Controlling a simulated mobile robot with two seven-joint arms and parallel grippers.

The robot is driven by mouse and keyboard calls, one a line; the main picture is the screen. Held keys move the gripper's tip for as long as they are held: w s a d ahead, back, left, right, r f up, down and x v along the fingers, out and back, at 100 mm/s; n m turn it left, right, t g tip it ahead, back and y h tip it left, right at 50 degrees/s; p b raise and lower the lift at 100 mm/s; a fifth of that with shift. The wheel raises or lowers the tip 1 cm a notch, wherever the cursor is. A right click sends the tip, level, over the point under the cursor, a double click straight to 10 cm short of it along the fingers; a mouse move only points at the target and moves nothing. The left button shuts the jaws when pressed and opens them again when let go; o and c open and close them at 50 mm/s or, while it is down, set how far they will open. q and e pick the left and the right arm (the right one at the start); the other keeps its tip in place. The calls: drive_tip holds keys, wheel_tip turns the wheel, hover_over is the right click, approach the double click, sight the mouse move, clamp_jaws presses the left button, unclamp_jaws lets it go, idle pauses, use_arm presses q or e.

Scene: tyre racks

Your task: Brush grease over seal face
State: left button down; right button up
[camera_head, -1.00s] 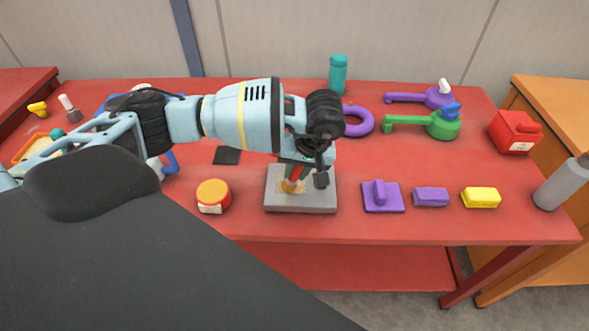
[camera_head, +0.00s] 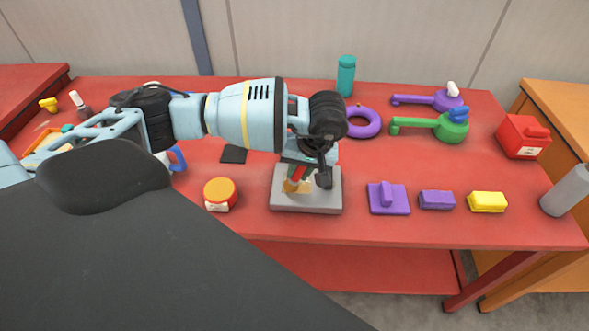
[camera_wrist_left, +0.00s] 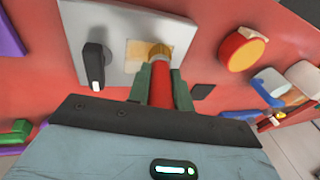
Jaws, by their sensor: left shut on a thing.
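My left gripper (camera_head: 303,168) is shut on a brush with a red handle (camera_wrist_left: 161,92), which points down at the grey plate (camera_head: 325,204). In the left wrist view the brush's tan tip (camera_wrist_left: 159,52) is over a pale yellow-tan patch (camera_wrist_left: 170,35) on the plate, and it seems to touch it. A black knob or lever with a white end (camera_wrist_left: 94,63) stands on the plate beside the patch. An orange-lidded jar (camera_head: 220,194) stands left of the plate. My right gripper is not in view.
Right of the plate lie a purple block with a handle (camera_head: 388,199), a smaller purple block (camera_head: 437,200) and a yellow block (camera_head: 487,201). Behind are a purple ring (camera_head: 368,122) and a teal bottle (camera_head: 346,76). The table's front edge is close to the plate.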

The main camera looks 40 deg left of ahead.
use_arm(q)
drive_tip(key=shift+w+d, duration=0.3)
drive_tip(key=shift+d, duration=0.2)
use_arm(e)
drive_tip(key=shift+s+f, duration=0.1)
use_arm(q)
drive_tip(key=shift+a, duration=0.1)
drive_tip(key=shift+s+a, duration=0.35)
drive_tip(key=shift+a, duration=0.1)
drive_tip(key=shift+w+a, duration=0.1)
drive_tip(key=shift+w+a+f, duration=0.15)
drive_tip(key=shift+w+a, duration=0.25)
drive_tip(key=shift+w, duration=0.15)
drive_tip(key=shift+w+a+b, duration=0.5)
drive_tip(key=shift+w, duration=0.15)
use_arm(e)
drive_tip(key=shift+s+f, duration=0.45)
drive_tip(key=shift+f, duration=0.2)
